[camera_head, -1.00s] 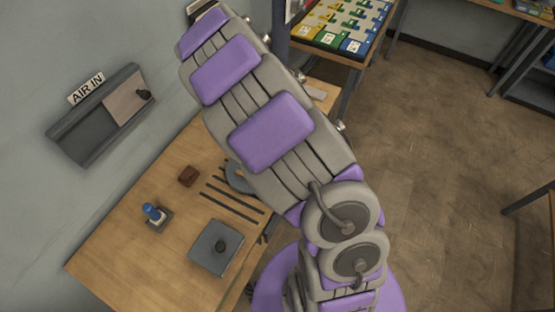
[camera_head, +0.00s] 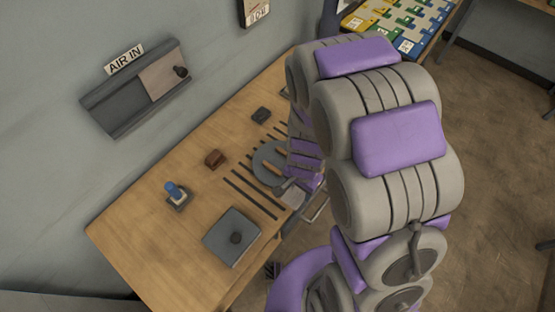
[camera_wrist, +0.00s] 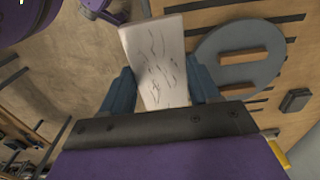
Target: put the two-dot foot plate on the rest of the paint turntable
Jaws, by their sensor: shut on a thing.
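My gripper (camera_wrist: 161,84) has blue fingers on both sides of a pale flat plate (camera_wrist: 155,45) with dark scratch-like lines, and is shut on it. No dots show on the visible face, so I cannot confirm that it is the two-dot foot plate. The paint turntable, a round grey disc (camera_wrist: 211,55) with two brown bars on it, lies to the right of the held plate in the wrist view. In the head view the disc (camera_head: 262,172) is on the workbench, partly hidden by my arm. My gripper is beside it, near the bench's front edge.
The wooden workbench (camera_head: 150,235) also holds dark strips (camera_head: 250,196), a grey square box with a knob (camera_head: 231,238), a blue-topped item (camera_head: 176,194), a brown block (camera_head: 215,159) and a small dark block (camera_head: 261,114). An AIR IN wall tray (camera_head: 125,105) hangs above.

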